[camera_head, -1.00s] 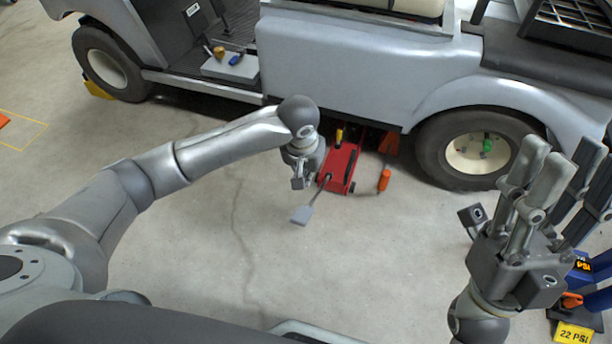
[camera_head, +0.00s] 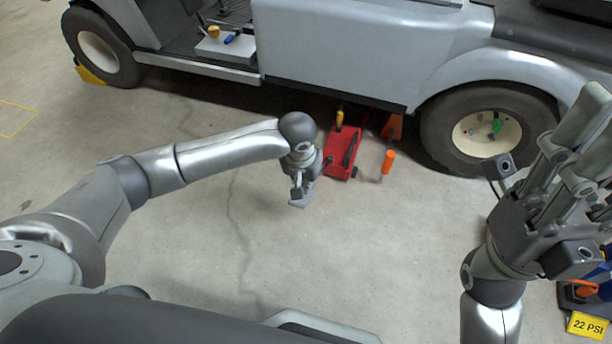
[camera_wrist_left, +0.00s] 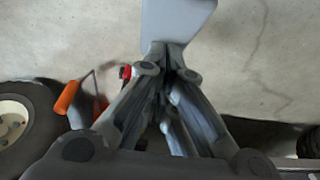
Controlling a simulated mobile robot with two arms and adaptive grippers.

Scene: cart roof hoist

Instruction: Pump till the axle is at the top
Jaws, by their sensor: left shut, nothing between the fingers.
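A red jack (camera_head: 342,152) stands on the floor by the cart's lower edge, left of the right-hand wheel. The axle is hidden under the body. A flat grey pedal (camera_head: 298,204) shows just below my left gripper (camera_head: 297,192). In the left wrist view the pedal (camera_wrist_left: 178,18) is at the top, right at the tips of the left fingers (camera_wrist_left: 168,50). The left fingers are shut and hold nothing; touching or not, I cannot tell. My right gripper (camera_head: 590,140) is raised at the right, its fingers apart and empty, partly cut off.
The grey cart (camera_head: 350,50) fills the back, with a wheel (camera_head: 480,130) at right and a chocked wheel at left. An orange-handled thing (camera_head: 388,163) stands beside the jack. A yellow "22 PSI" sign (camera_head: 588,325) is at lower right. The floor in front is clear.

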